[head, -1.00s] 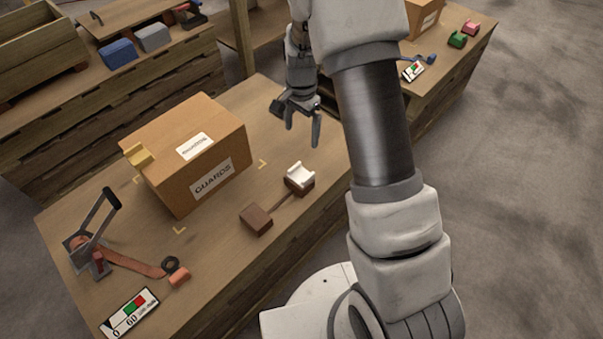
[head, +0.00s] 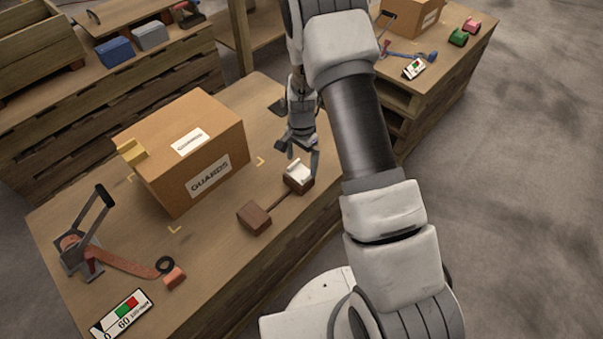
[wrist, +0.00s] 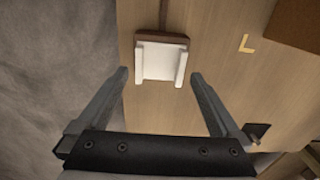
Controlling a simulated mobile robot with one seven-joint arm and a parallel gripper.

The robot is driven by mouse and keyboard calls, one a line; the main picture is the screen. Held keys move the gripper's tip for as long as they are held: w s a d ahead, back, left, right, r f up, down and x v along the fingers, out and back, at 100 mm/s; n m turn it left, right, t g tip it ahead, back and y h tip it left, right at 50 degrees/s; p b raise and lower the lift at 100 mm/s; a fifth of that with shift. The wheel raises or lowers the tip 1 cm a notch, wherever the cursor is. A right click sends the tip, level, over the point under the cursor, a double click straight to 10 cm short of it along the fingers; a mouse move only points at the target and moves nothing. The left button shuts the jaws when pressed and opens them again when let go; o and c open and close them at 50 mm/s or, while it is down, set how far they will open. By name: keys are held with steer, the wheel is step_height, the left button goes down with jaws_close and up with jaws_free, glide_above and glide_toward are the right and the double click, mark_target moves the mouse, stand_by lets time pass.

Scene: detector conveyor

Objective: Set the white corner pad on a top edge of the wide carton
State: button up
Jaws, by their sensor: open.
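The white corner pad (head: 299,172) rests on a brown block at the right end of a dumbbell-shaped brown stand (head: 254,218). It also shows in the wrist view (wrist: 162,62), just beyond the fingertips and between their lines. My gripper (head: 302,160) is open and empty, close above and behind the pad; its two fingers show apart in the wrist view (wrist: 159,76). The wide carton (head: 185,150), labelled GUARDS, stands closed on the table left of the stand. A tan corner pad (head: 131,152) sits on its left top edge.
A strap tensioner (head: 88,235) with orange strap and a gauge card (head: 122,314) lie at the table's front left. Yellow corner marks surround the carton. Another table at the right holds a smaller carton (head: 412,17). Blue and grey cases stand on the back bench.

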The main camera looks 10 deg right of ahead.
step_height(320, 180, down, 2)
steer(key=shift+f, duration=0.15)
steer(key=c, duration=1.2)
steer(key=shift+r, duration=0.55)
step_height(320, 180, up, 4)
steer(key=shift+f+p, duration=0.1)
steer(key=shift+p, duration=0.55)
steer(key=s+d+r+p, duration=0.2)
steer(key=s+d+r, duration=0.4)
steer(key=d, duration=0.3)
steer(key=w+a+r+n, duration=0.1)
steer(key=a+r+n, duration=0.3)
steer(key=r, duration=0.4)
steer(key=a+r+n, duration=0.5)
steer(key=r+n, duration=0.2)
steer(key=r, duration=0.1)
steer(key=shift+w, duration=0.4)
